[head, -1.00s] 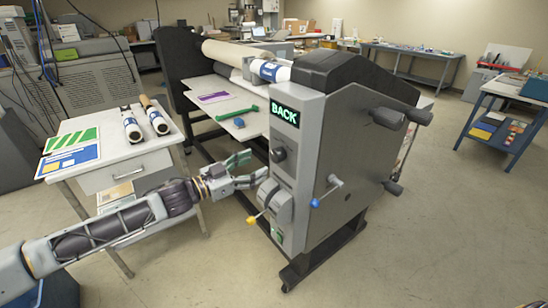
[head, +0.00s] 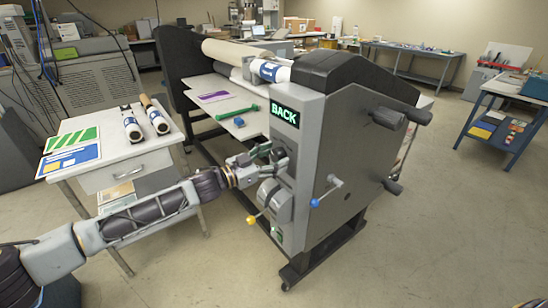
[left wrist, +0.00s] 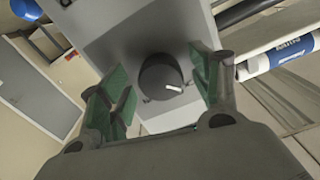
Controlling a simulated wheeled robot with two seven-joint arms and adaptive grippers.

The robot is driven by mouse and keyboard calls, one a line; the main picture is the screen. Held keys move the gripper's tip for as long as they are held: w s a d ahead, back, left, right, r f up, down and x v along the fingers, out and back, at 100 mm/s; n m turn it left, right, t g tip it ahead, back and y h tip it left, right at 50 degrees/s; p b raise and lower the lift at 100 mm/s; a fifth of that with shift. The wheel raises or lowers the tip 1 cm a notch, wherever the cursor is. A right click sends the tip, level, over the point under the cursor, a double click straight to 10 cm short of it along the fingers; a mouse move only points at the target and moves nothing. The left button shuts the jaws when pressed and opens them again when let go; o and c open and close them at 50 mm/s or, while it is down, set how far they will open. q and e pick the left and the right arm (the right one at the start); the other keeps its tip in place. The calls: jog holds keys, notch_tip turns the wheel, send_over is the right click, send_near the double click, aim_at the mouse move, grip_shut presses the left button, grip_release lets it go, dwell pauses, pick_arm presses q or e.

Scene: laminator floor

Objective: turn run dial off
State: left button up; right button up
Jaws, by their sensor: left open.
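The run dial (left wrist: 160,76) is a dark round knob with a white pointer mark on the grey end panel of the laminator (head: 318,150). In the left wrist view the mark points right in the picture. My left gripper (head: 272,158) is open at that panel. Its green-padded fingers stand on either side of the dial in the left wrist view, with gaps visible between pads and knob. In the head view the fingers largely hide the dial. A lit display (head: 285,113) above it reads BACK. My right gripper is not in view.
Below the dial are a grey lever housing with a yellow knob (head: 251,219) and a crank with a blue knob (head: 315,202). A white side table (head: 118,160) with rolls and sheets stands left.

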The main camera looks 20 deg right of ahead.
pick_arm(q)
jog(key=shift+d, duration=0.2)
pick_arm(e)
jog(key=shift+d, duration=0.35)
pick_arm(q)
jog(key=c, duration=1)
jog(key=shift+m, duration=0.3)
jog(key=shift+r+m+p, duration=0.1)
jog(key=shift+m+p, duration=0.5)
jog(key=shift+m, duration=0.5)
jog(key=m+p, duration=0.1)
jog(key=m, duration=0.2)
jog(key=shift+w, duration=0.1)
jog(key=shift+m, duration=1.5)
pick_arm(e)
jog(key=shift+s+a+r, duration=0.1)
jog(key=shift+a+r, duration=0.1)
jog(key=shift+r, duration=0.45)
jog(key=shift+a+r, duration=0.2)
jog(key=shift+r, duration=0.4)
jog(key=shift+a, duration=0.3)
